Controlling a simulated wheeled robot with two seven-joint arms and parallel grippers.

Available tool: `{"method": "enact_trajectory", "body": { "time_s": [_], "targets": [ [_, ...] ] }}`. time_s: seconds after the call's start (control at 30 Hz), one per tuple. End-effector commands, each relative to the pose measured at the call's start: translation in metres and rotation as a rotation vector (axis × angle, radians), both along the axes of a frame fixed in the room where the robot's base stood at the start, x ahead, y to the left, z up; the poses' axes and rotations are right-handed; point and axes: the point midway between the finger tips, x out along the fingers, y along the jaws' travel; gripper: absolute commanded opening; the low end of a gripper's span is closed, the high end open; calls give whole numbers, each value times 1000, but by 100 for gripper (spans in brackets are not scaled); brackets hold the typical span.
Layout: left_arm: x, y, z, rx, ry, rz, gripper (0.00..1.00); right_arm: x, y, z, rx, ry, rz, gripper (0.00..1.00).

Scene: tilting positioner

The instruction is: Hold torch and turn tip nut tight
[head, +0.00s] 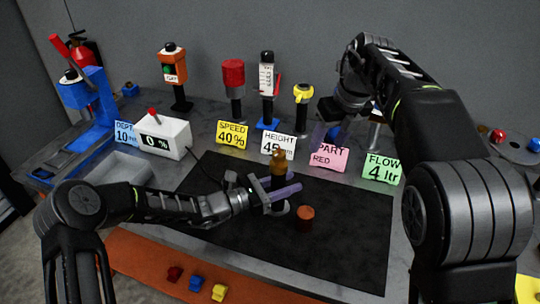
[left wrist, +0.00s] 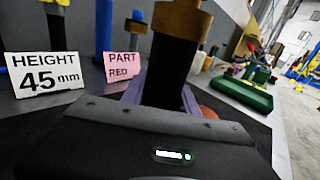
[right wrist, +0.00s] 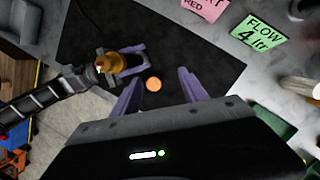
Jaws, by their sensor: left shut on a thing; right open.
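The torch (head: 278,181) is a dark upright cylinder with a brass tip nut (head: 278,160) on top, standing over the black mat. My left gripper (head: 279,194) is shut on the torch's dark body, below the brass. In the left wrist view the dark torch body (left wrist: 168,72) rises between the purple fingers, and its top is cut off by the frame. In the right wrist view the brass nut (right wrist: 118,62) shows from above, left of the fingers. My right gripper (right wrist: 158,92) is open and empty, raised at the back right, apart from the torch.
A copper-coloured round piece (head: 305,217) is on the black mat (head: 345,243) right of the torch. Label cards, including a pink one (head: 327,157) and a green one (head: 382,169), stand behind. A white display box (head: 165,137) reads 0 %. The mat's front right is clear.

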Motion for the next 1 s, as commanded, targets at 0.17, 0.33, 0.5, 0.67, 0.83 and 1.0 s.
{"method": "enact_trajectory", "body": {
  "time_s": [0.17,0.33,0.5,0.67,0.83,1.0],
  "targets": [
    [1,0,0,0,-1,1,0,-3,-47,-72,147,165,-149,51],
    [1,0,1,0,-1,1,0,-18,-57,-127,414,366,-393,51],
    [1,0,1,0,-1,1,0,-28,-46,-147,741,616,-705,51],
    [1,0,1,0,-1,1,0,-25,-26,-127,1062,935,-995,51],
    [1,0,1,0,-1,1,0,-17,14,-78,1259,1323,-1171,51],
    [1,0,1,0,-2,1,0,-11,27,-53,1289,1583,-1302,51]
  ]
}}
